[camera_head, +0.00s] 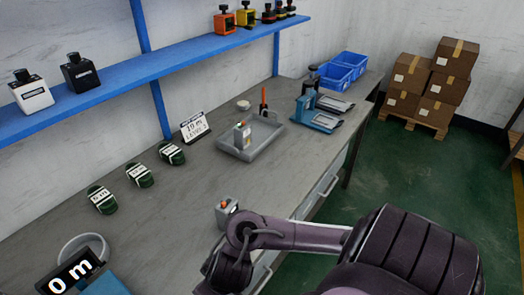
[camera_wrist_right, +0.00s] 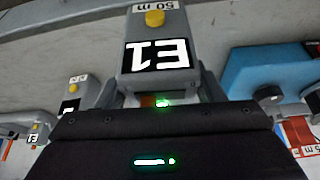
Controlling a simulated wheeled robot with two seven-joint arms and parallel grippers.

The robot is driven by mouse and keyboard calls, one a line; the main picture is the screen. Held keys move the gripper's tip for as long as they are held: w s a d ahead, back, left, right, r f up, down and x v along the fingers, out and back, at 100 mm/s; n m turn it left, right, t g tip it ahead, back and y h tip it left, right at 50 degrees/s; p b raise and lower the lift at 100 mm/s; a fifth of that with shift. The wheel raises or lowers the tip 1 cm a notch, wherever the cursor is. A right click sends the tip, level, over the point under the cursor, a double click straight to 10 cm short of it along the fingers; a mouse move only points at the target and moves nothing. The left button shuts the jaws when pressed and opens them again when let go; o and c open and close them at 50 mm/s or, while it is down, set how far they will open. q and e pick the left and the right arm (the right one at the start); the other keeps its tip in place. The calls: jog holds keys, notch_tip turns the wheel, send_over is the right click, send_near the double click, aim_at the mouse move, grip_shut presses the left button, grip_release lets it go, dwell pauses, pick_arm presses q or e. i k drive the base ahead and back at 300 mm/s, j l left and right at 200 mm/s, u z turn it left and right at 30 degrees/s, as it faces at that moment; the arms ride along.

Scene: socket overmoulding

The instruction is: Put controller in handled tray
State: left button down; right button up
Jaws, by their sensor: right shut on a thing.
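A grey controller (camera_head: 227,213) with an orange-yellow button is at the front of the bench, just beyond my right wrist. In the right wrist view the controller (camera_wrist_right: 157,55) is close up, with a yellow button and the labels "E1" and "50 m". My right gripper (camera_wrist_right: 160,98) is shut on it; the fingers are mostly hidden. The grey tray (camera_head: 270,143) lies farther back on the bench, apart from the held controller. Another grey controller (camera_head: 242,135) with a button stands in the tray. My left gripper is not in view.
Blue bins (camera_head: 350,62) are at the far end. Bench between held controller and tray looks clear.

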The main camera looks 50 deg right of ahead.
aim_at(263, 129)
jog(key=l, duration=0.85)
jog(key=k+l+u, duration=0.1)
jog(key=l, duration=1.6)
jog(key=u, duration=0.05)
